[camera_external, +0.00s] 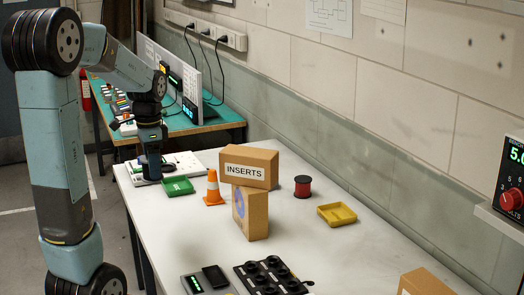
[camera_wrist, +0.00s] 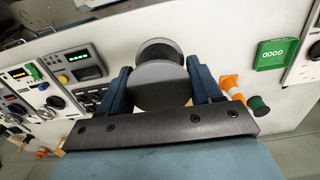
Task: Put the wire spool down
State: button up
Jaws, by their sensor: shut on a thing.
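My gripper (camera_external: 152,168) is low over the far left end of the white bench, at the white panel and green tray. In the wrist view its two blue fingers (camera_wrist: 160,84) are shut on the wire spool (camera_wrist: 158,88), which shows as two round grey flanges between them. The wire itself is hidden there. In the outside view the held spool is mostly hidden by the gripper, and I cannot tell whether it touches what is below.
The green tray (camera_external: 178,186) and orange cone (camera_external: 213,190) are right of my gripper. A yellow tray (camera_external: 337,214) is farther right. Bench surface (camera_external: 185,228) is clear in front of the cone.

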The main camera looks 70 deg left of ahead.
jog(key=r, duration=0.7)
jog(key=w+r, duration=0.1)
jog(key=r, duration=0.3)
jog(key=shift+r, duration=0.35)
jog(key=m, duration=0.7)
send_over(337, 217)
notch_tip(337, 217, down, 28)
jog(key=shift+s+r, duration=0.1)
jog(key=shift+w+a+f, duration=0.1)
jog(key=shift+w+f, duration=0.1)
jog(key=shift+f, duration=1.6)
jog(key=shift+f, duration=0.1)
